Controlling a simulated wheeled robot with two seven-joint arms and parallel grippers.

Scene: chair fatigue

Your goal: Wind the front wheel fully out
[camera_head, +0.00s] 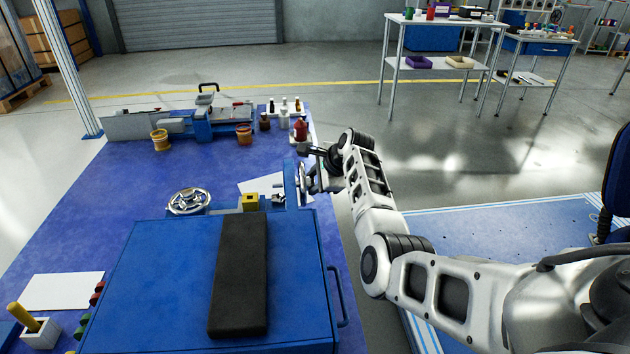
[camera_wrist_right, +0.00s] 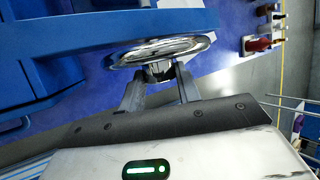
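A chrome handwheel stands edge-on at the right side of the blue machine, in the head view (camera_head: 303,183) and in the wrist view (camera_wrist_right: 162,50). A second chrome handwheel (camera_head: 189,201) lies face-up on the machine's left. I cannot tell from these frames which is the front wheel. My right gripper (camera_head: 316,180) is at the right-hand wheel. In the right wrist view its two fingers (camera_wrist_right: 158,80) point at the wheel's centre, one on each side of the hub. Whether they press on the hub is unclear. My left gripper is out of view.
A blue cabinet (camera_head: 170,290) with a dark pad (camera_head: 240,280) on top stands in front. The blue table (camera_head: 110,200) carries a vise-like machine (camera_head: 203,122), yellow pots and bottles at the back. A shelf table (camera_head: 440,22) stands back right.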

